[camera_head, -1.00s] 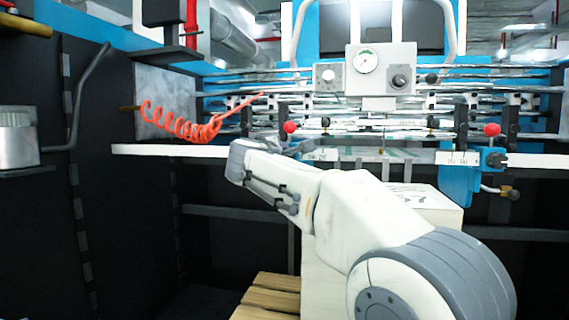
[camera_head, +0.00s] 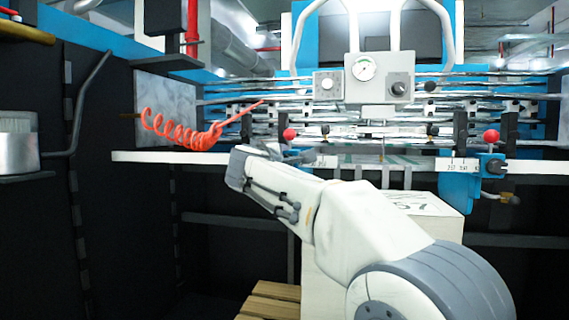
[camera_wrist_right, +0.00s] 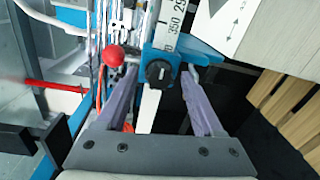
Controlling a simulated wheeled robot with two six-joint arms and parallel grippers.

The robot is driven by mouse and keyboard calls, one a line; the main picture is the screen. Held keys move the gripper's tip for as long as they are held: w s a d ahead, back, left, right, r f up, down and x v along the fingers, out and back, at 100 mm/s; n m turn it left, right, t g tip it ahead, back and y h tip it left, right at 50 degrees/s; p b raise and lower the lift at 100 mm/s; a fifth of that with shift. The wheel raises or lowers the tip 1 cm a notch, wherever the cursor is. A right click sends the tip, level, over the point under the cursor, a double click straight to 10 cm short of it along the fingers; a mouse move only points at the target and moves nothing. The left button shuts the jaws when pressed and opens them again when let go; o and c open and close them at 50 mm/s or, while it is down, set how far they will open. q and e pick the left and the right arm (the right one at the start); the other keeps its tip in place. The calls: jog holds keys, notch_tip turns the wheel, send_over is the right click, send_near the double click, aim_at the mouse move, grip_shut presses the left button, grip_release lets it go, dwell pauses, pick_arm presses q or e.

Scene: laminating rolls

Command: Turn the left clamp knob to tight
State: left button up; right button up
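The left clamp knob (camera_wrist_right: 158,72) is a round black knob with a light mark, on a blue clamp block (camera_wrist_right: 165,55) that sits on a white ruler rail. My right gripper (camera_wrist_right: 159,78) is open, with one finger on each side of the knob and visible gaps between. In the head view my right arm reaches left, and its gripper (camera_head: 287,153) is at the white rail. It hides the left knob there. The matching right clamp knob (camera_head: 496,166) shows on its own blue block. My left gripper is not in view.
A red ball handle (camera_wrist_right: 114,56) stands close beside the left finger in the wrist view. A white box (camera_head: 425,205) and wooden slats (camera_head: 272,300) lie below the rail (camera_head: 170,157). An orange coiled hose (camera_head: 185,132) hangs at the left. A gauge box (camera_head: 379,78) is above.

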jog(key=s+a+b, duration=0.1)
jog(key=s, duration=0.9)
jog(key=shift+s+a+r+b, duration=0.15)
jog(key=shift+a+r+b, duration=0.15)
